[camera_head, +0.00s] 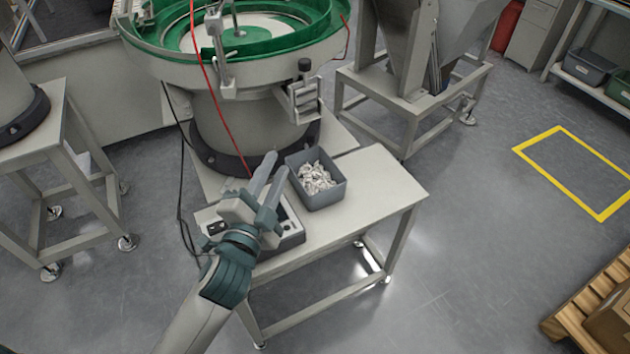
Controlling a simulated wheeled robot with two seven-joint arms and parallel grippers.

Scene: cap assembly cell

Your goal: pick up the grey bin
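The grey bin (322,197) stands upright on the light table (367,190) in front of the bowl feeder. It is open at the top and holds a heap of whitish parts. My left gripper (271,170) reaches in from the bottom of the view, just left of the bin. Its two fingers point up and away with a gap between them, and nothing shows in the gap. The fingers look close to the bin's left side; I cannot tell whether they touch it. My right gripper is not in view.
A bowl feeder (237,110) with a green rim stands behind the bin. Red and black cables hang at the left. Yellow floor markings (549,132) and clear floor lie at the right, with a pallet (572,318) below.

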